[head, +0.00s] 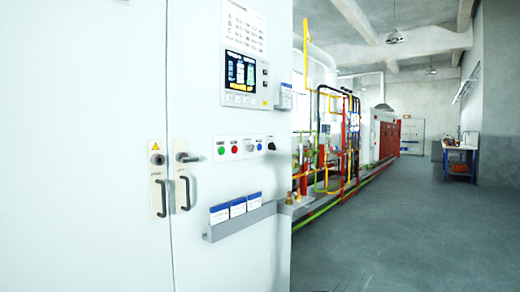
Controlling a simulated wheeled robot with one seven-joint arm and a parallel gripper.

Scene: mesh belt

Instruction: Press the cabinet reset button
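A large pale cabinet (215,180) fills the left of the head view. A row of small controls (246,147) sits on its right door, below a display panel (245,80). From left to right the row shows a green button (221,150), a red button (235,149), further small controls, and a black knob (271,146). The labels are too small to read, so I cannot tell which one is the reset button. My gripper is not in view.
Two door handles (160,190) stick out left of the buttons. A grey holder (240,221) with booklets juts out below them. Pipes (335,140) in several colours stand behind the cabinet's right edge. The grey floor (420,230) at the right is clear.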

